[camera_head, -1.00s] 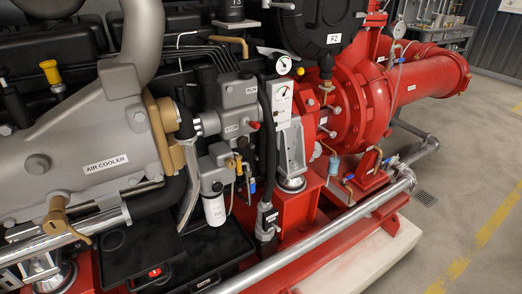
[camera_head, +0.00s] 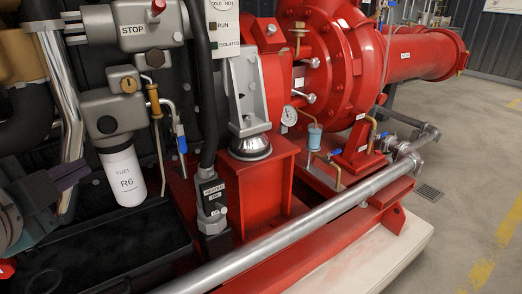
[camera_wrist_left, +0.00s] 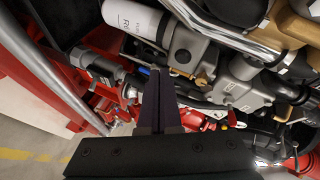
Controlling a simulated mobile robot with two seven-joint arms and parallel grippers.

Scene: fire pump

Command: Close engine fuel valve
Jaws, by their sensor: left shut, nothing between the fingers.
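In the head view, a small valve with a blue lever (camera_head: 181,139) sits on a thin pipe right of the white fuel filter (camera_head: 123,176). The lever hangs roughly upright, slightly tilted. I cannot read a label on it. My left gripper (camera_head: 84,170) comes in from the left edge, its dark fingers shut and empty, pointing right, left of the filter. In the left wrist view, the shut fingers (camera_wrist_left: 159,74) point up the picture beside the filter (camera_wrist_left: 134,18). A small blue patch beside the fingertips may be the lever, mostly hidden. My right gripper is not in view.
A black hose (camera_head: 206,90) and the heater box (camera_head: 211,202) stand right of the valve. A silver rail (camera_head: 300,228) runs diagonally in front. The grey STOP box (camera_head: 133,27) is above the filter, and a black tray (camera_head: 115,245) lies below. Open floor is at right.

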